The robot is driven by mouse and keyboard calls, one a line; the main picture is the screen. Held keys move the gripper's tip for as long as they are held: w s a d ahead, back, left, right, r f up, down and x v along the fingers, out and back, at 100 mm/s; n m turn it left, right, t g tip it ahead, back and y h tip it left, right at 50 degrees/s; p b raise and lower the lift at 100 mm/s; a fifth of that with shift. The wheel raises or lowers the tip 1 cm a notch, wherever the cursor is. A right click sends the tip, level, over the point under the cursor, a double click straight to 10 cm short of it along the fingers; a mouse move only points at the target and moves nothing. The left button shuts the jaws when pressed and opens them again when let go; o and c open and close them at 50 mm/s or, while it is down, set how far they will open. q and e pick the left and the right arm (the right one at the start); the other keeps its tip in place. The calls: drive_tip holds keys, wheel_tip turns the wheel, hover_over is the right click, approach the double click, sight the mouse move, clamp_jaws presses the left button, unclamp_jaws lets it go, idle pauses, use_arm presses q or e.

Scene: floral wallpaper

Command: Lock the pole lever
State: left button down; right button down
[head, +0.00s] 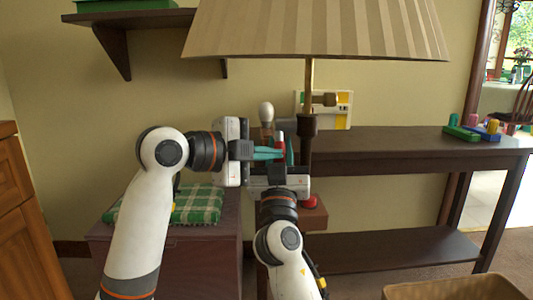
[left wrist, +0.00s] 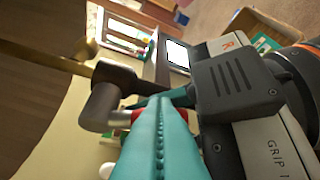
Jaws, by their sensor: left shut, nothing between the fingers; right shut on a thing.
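The brass pole (head: 308,82) of a lamp stands upright and carries a dark collar (head: 307,124). A grey lever part (head: 287,124) juts left from the collar; a red piece (head: 280,142) is below it. In the left wrist view the grey lever (left wrist: 100,108) and the red piece (left wrist: 136,114) lie beyond my fingers. My left gripper (head: 281,153) points right, its teal fingers shut and empty, close to the red piece. My right gripper (head: 288,150) points up with teal fingers shut on what appears to be the red piece, partly hidden. Exact contact is unclear.
A wide lampshade (head: 315,30) hangs above. A dark console table (head: 400,150) stands behind, holding a yellow-white panel (head: 342,108) and coloured peg blocks (head: 472,128). A green checked cushion (head: 200,204) lies at left. A wicker basket (head: 450,288) is at lower right.

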drive_tip(key=shift+f, duration=0.1)
drive_tip(key=shift+a, duration=0.15)
use_arm(q)
drive_tip(key=shift+w+a+f, duration=0.1)
drive_tip(key=shift+w+f, duration=0.25)
drive_tip(key=shift+w, duration=0.1)
use_arm(e)
drive_tip(key=shift+s+a+r, duration=0.15)
drive_tip(key=shift+s+r, duration=0.1)
drive_tip(key=c, duration=1.4)
unclamp_jaws()
drive_tip(key=shift+c, duration=0.2)
drive_tip(key=shift+o, duration=1.4)
drive_tip(key=shift+w+f, duration=0.1)
drive_tip(key=shift+w, duration=0.05)
use_arm(q)
drive_tip(key=shift+d+f, duration=0.1)
drive_tip(key=shift+d, duration=0.1)
use_arm(e)
drive_tip(key=shift+d, duration=0.25)
